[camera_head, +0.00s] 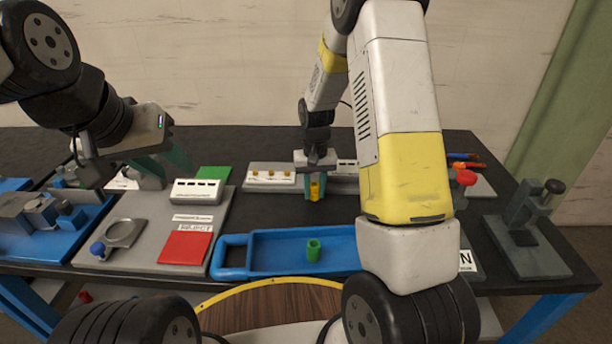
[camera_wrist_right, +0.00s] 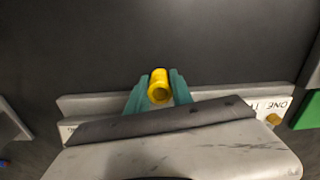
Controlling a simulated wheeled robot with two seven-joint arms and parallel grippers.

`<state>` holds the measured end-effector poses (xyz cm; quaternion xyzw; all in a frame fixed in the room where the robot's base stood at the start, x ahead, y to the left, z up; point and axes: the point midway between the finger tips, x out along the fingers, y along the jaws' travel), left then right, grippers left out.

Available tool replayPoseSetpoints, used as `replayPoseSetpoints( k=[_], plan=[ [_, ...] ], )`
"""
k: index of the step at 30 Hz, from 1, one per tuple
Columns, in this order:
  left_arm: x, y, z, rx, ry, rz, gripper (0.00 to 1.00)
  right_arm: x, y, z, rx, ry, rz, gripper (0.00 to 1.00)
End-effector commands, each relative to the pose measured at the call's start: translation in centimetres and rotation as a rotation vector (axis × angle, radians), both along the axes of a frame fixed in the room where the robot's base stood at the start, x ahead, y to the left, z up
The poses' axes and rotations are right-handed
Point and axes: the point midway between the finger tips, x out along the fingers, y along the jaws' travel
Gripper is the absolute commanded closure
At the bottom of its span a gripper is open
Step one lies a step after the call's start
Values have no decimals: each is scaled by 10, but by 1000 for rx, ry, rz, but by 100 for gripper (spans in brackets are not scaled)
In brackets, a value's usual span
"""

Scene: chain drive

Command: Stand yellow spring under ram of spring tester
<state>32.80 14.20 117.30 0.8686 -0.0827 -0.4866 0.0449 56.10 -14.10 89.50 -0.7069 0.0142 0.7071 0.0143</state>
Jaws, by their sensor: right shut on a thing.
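The yellow spring (camera_head: 315,190) is a small hollow cylinder, held between the teal fingers of my right gripper (camera_head: 315,187) in front of the grey rack. In the right wrist view the spring (camera_wrist_right: 159,86) sits between the two fingertips (camera_wrist_right: 158,90), with its round open end showing. A grey upright device with a black knob (camera_head: 525,228), which looks like the spring tester, stands at the right end of the table, well apart from the spring. My left gripper (camera_head: 165,161) is empty, its fingers spread, above the grey board at the left.
A blue tray (camera_head: 262,270) holding a green cylinder (camera_head: 313,250) lies in front of my right gripper. A grey rack (camera_head: 268,186) with yellow pieces stands behind. A red-knobbed device (camera_head: 465,180) is at the back right. My right arm hides part of the table's right half.

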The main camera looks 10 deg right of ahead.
Motion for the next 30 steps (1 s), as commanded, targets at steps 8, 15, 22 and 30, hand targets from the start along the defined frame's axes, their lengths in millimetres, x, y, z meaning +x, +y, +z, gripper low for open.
replayPoseSetpoints(
  k=[8,15,22,30],
  plan=[
    [0,0,0,0,0,0,64,0,0,-3,0,0,0,63],
    [0,0,0,0,0,0,64,0,0,-3,0,0,0,51],
    [0,0,0,0,0,0,64,1,0,4,0,-2,0,51],
    [0,0,0,0,0,0,64,2,0,55,1,-6,0,51]
  ],
)
